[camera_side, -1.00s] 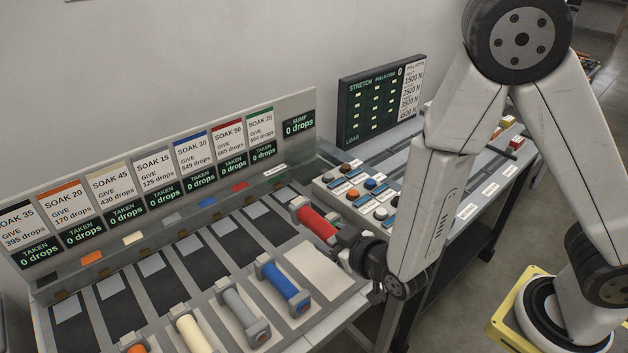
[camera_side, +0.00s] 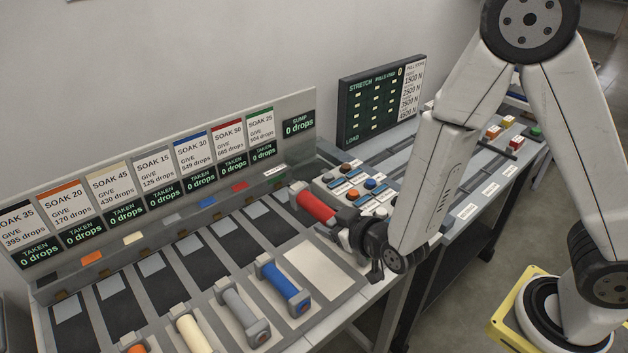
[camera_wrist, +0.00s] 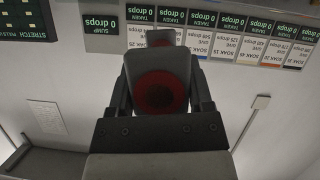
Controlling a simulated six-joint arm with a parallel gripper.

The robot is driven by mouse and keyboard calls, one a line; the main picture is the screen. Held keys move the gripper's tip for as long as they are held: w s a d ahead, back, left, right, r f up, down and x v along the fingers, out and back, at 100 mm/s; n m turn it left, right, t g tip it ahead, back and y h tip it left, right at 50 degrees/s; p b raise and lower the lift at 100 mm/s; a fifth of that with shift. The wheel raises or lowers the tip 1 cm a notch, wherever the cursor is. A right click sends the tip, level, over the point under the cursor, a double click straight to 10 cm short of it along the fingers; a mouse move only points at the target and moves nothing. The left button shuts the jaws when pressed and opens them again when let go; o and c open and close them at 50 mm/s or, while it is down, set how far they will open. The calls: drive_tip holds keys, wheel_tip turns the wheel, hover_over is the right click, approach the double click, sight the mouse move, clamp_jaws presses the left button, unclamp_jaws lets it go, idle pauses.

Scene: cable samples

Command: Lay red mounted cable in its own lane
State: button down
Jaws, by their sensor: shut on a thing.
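The red mounted cable (camera_side: 316,207) has a grey block at its end. My gripper (camera_side: 345,225) is shut on it and holds it above the right part of the lane bench in the side view. In the wrist view the grey end block and red round face of the cable (camera_wrist: 158,92) fill the space between the fingers of my gripper (camera_wrist: 160,100). Dark lanes run in a row; the red tab (camera_side: 240,186) sits at the back of one, under the SOAK 50 sign (camera_side: 228,134). That lane (camera_side: 241,235) looks empty.
Blue (camera_side: 284,284), grey (camera_side: 244,314) and cream (camera_side: 194,335) mounted cables rest at the bench front, beside an empty pale pad (camera_side: 316,266). A button panel (camera_side: 362,193) stands close behind my gripper. The sign board (camera_side: 100,210) backs the lanes.

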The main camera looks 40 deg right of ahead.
drive_tip(key=w+d+r, duration=0.4)
drive_tip(key=d+r, duration=0.1)
drive_tip(key=d, duration=0.4)
drive_tip(key=shift+w+d+n+y, duration=0.3)
drive_tip(key=shift+w+d+y, duration=0.05)
drive_tip(key=shift+d+y, duration=0.05)
drive_tip(key=shift+a, duration=0.1)
drive_tip(key=shift+m+h, duration=0.4)
drive_tip(key=shift+h, duration=0.1)
drive_tip(key=s+a+f, duration=0.2)
drive_tip(key=a, duration=0.1)
drive_tip(key=s+a+f, duration=0.2)
drive_tip(key=a, duration=0.2)
drive_tip(key=s+a+f, duration=0.2)
drive_tip(key=a, duration=0.2)
drive_tip(key=shift+s+a, duration=0.1)
drive_tip(key=shift+s, duration=0.1)
drive_tip(key=shift+s+a+f, duration=0.15)
drive_tip(key=shift+s+a, duration=0.15)
drive_tip(key=shift+s, duration=0.15)
drive_tip(key=shift+f, duration=0.1)
drive_tip(key=shift+f, duration=2.8)
